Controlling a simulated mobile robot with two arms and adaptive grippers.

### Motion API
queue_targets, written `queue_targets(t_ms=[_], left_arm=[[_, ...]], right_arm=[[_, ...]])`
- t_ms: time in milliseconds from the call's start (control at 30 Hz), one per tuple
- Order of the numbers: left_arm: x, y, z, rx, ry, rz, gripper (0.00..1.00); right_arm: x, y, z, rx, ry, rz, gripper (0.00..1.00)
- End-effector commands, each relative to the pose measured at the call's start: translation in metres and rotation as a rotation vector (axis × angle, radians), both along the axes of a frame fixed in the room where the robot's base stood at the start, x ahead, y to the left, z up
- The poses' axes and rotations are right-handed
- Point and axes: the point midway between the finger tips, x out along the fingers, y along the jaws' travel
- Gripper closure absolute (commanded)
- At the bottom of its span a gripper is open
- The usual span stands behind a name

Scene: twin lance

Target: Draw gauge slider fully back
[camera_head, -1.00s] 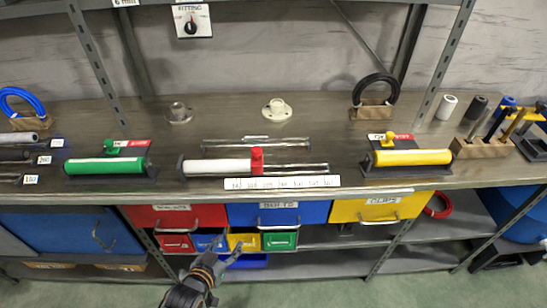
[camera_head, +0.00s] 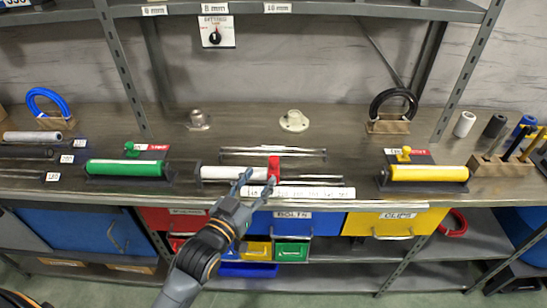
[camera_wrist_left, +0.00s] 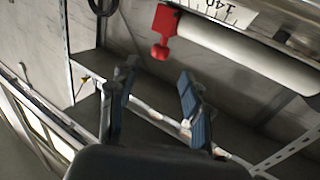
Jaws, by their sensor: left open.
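The gauge lies on the bench, with a white tube (camera_head: 232,173), rods running to the right and a white number scale (camera_head: 311,193) along its front. Its red slider (camera_head: 273,167) sits at the right end of the white tube. In the left wrist view the red slider (camera_wrist_left: 164,27) has a knob and is above and between my blue fingertips. My left gripper (camera_head: 258,184) is open and empty, with its fingers at the gauge's front, close to the red slider. Contact cannot be told in the head view; the wrist view shows a gap. My right gripper is not in view.
A green cylinder (camera_head: 125,168) on a stand is to the left, and a yellow cylinder (camera_head: 428,173) on a stand is to the right. A cream flanged fitting (camera_head: 293,121) stands behind. Colored bins sit below the bench edge. Bench between gauge and yellow cylinder is clear.

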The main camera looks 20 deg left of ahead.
Motion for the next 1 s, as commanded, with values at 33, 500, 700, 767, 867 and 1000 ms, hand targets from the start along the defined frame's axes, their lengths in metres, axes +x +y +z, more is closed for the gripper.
queue_targets(t_ms=[33, 500, 700, 767, 867, 1000], left_arm=[[0.012, -0.002, 0.003, -0.001, -0.003, 0.0, 0.52], [0.08, -0.014, 0.0, 0.001, 0.001, -0.001, 0.52], [0.084, -0.015, -0.001, 0.001, 0.002, -0.001, 0.52], [0.084, -0.015, -0.001, 0.001, 0.002, -0.001, 0.52], [0.083, -0.014, -0.001, 0.001, 0.002, -0.001, 0.56], [0.083, -0.014, -0.001, 0.001, 0.001, -0.001, 0.84]], right_arm=[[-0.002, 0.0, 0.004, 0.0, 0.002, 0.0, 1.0], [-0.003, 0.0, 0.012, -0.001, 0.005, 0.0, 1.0], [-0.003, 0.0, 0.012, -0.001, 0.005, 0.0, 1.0], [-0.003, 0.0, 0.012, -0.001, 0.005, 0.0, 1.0], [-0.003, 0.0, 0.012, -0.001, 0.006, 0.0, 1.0], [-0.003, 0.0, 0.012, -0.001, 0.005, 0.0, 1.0]])
